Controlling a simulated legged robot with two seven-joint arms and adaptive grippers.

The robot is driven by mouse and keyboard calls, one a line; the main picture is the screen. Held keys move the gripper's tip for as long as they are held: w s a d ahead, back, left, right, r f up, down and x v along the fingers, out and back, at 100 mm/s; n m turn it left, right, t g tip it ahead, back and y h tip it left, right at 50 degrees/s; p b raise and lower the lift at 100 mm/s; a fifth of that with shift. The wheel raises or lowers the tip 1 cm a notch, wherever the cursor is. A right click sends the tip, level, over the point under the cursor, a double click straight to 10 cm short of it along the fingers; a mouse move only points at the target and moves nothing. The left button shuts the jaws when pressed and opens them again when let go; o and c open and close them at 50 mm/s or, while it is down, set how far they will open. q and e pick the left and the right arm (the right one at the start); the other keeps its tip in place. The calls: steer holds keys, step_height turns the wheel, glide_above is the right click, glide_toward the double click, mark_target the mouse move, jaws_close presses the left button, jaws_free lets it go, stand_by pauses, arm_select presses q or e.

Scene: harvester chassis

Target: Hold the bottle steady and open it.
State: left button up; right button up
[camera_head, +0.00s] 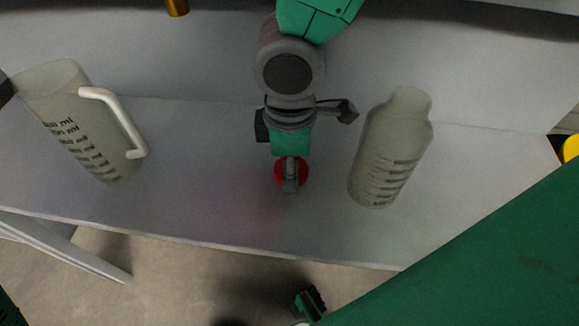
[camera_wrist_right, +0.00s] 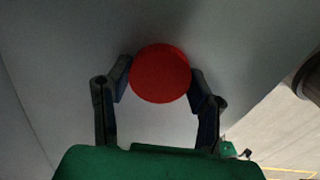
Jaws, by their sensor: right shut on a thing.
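A clear bottle (camera_head: 385,160) with dark measuring marks stands on the pale shelf, right of my right gripper. Its neck is at the top in the head view and shows no cap. A round red cap-like disc (camera_head: 278,172) is at my right gripper (camera_head: 291,184), apart from the bottle. In the right wrist view the red disc (camera_wrist_right: 160,73) sits between the two fingertips of my right gripper (camera_wrist_right: 160,88), which is shut on it. Fingers partly cover the disc in the head view. I cannot make out my left gripper.
A clear measuring jug (camera_head: 75,125) with a white handle stands at the left of the pale shelf (camera_head: 190,200). The shelf is clear between jug and gripper. Its front edge drops to the floor. A green and black part (camera_head: 311,304) shows at the bottom.

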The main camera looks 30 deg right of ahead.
steer(key=shift+a, duration=0.5)
steer(key=shift+a+f, duration=0.15)
steer(key=shift+a, duration=0.35)
steer(key=shift+s+f, duration=0.1)
steer(key=o, duration=1)
steer(key=shift+s+d+f, duration=0.1)
steer(key=shift+d, duration=0.05)
steer(key=o, duration=0.3)
steer(key=shift+d, duration=0.2)
steer(key=shift+d+f, duration=0.15)
arm_select(q)
steer(key=shift+a+f, duration=0.25)
steer(key=shift+a, duration=0.2)
